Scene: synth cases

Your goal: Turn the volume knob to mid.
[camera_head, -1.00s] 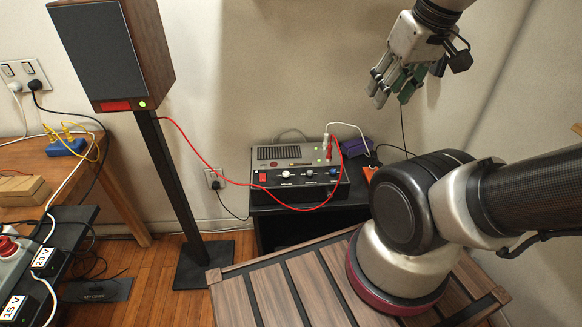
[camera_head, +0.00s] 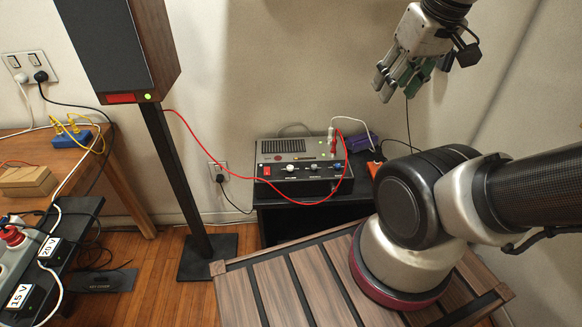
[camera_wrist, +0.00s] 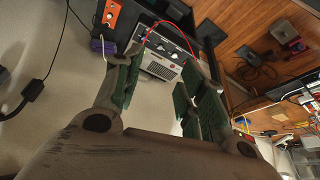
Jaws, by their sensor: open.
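A grey amplifier box (camera_head: 302,150) with a black front panel sits on a low black stand. In the wrist view the amplifier (camera_wrist: 160,67) shows beyond the open fingers (camera_wrist: 158,78).
A red cable (camera_head: 235,184) loops from the speaker (camera_head: 118,45) across the amplifier's front. An orange box (camera_head: 374,169) and a purple item (camera_head: 360,142) lie right of it. The slatted wooden top (camera_head: 300,285) is bare on its left. The speaker pole (camera_head: 180,175) stands left.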

